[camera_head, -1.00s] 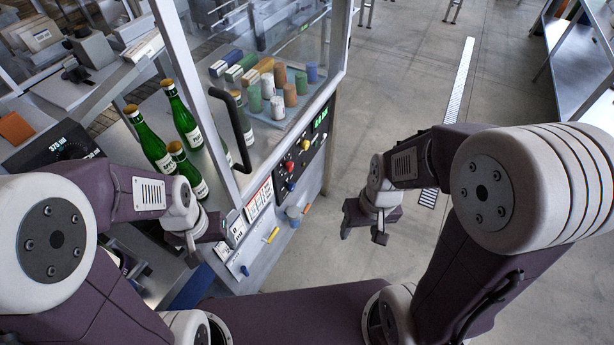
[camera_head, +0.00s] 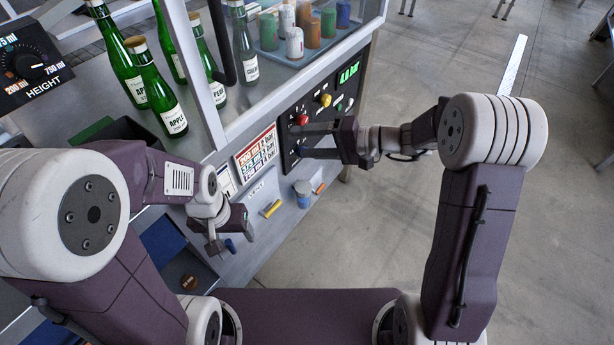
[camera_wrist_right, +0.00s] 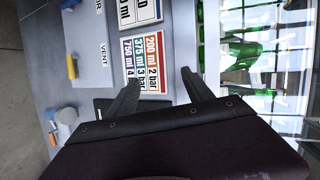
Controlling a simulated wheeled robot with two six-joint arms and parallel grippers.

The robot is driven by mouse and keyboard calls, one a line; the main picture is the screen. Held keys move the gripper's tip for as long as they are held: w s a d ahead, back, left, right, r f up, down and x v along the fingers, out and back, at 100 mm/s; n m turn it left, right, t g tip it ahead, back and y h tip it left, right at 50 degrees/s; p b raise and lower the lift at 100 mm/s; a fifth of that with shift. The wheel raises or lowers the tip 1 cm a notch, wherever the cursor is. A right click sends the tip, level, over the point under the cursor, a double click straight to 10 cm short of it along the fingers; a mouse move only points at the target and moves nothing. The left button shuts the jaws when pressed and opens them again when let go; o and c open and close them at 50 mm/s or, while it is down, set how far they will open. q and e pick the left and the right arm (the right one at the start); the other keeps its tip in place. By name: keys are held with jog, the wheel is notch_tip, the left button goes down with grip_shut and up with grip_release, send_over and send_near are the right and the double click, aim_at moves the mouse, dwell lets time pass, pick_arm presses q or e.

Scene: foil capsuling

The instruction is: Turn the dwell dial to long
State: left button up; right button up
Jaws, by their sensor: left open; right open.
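The dark control panel (camera_head: 317,118) is on the machine's front, with a red knob (camera_head: 302,119), a yellow knob (camera_head: 325,99) and a lit green display (camera_head: 348,73). I cannot read which knob is the dwell dial. My right gripper (camera_head: 296,141) is open, its fingers pointing left across the panel's lower part and hiding some of it. I cannot tell whether it touches the panel. The right wrist view shows its open fingers (camera_wrist_right: 160,84) beside the settings card (camera_wrist_right: 146,62); no knob shows between them. My left gripper (camera_head: 230,243) is open and empty by the lower front.
Green bottles (camera_head: 162,98) stand behind my left arm, near a dial marked HEIGHT (camera_head: 37,65). Colored capsule stacks (camera_head: 295,42) stand behind the clear guard.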

jog(key=w+d+f+m+t+b, duration=0.2)
jog(key=w+d+f+t+b, duration=0.3)
jog(key=f+b, duration=0.55)
jog(key=w+d+f+m+t+b, duration=0.25)
jog(key=w+f+b, duration=0.5)
jog(key=f, duration=0.55)
jog(key=s+a+b+x, duration=0.1)
jog(key=b+x, duration=0.1)
jog(key=x, duration=0.6)
jog(key=shift+a+g+y+b, duration=0.25)
jog(key=shift+g+y+b, duration=0.15)
jog(key=shift+g, duration=0.05)
pick_arm(q)
notch_tip(320, 180, down, 25)
pick_arm(e)
jog(key=shift+w+r, duration=0.1)
jog(key=shift+w, duration=0.05)
grip_shut()
